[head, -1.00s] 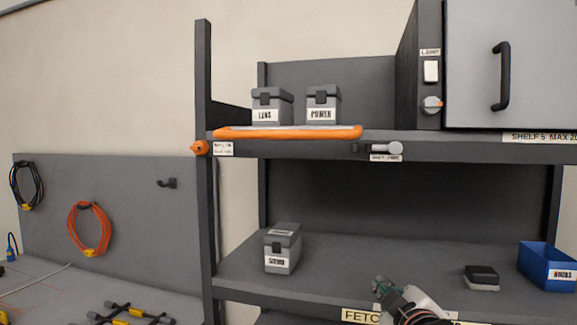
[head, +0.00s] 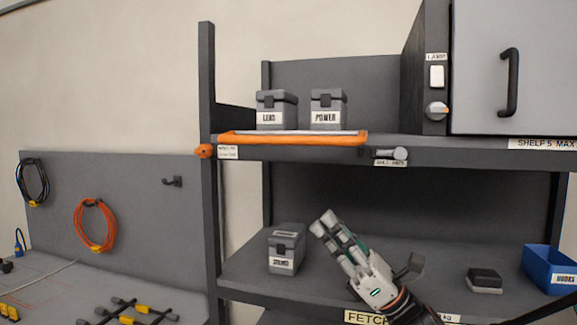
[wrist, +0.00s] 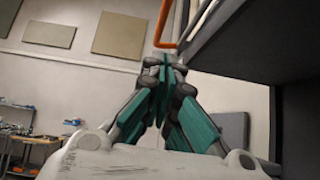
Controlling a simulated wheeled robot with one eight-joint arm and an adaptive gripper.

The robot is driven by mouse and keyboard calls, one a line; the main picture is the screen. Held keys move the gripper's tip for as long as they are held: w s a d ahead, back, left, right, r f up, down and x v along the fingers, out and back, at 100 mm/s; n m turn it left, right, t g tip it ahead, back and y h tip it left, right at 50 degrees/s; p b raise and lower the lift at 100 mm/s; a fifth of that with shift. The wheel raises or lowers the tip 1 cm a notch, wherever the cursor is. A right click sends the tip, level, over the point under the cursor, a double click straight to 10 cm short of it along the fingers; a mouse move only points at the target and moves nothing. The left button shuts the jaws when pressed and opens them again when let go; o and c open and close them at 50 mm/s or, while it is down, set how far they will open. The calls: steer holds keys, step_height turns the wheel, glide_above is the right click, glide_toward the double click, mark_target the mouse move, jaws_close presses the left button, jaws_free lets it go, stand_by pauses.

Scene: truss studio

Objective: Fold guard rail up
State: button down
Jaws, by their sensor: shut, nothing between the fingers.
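The orange guard rail (head: 293,138) lies folded down flat along the front of the upper shelf, in front of two grey cases. In the wrist view an orange bar with a bend (wrist: 164,28) shows above the fingertips, close to the shelf edge. My gripper (head: 329,222) is in front of the lower shelf, below the rail and apart from it, fingers pointing up and left. In the wrist view its fingers (wrist: 165,66) meet, shut and empty. An orange knob (head: 205,151) is on the left post. A grey latch handle (head: 393,153) sits at the rail's right.
The LENS case (head: 277,110) and POWER case (head: 327,109) stand behind the rail. Another case (head: 286,248), a small dark box (head: 484,280) and a blue bin (head: 551,268) are on the lower shelf. The shelf edge (head: 470,152) overhangs my gripper.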

mark_target(289, 137)
steer(key=s+d+r+x, duration=0.1)
steer(key=r+x, duration=0.1)
steer(key=x, duration=1)
steer(key=shift+r+g+b, duration=0.25)
steer(key=shift+g+b, duration=0.05)
steer(key=shift+b, duration=0.1)
steer(key=shift+w+d, duration=0.1)
steer(key=shift+d, duration=0.05)
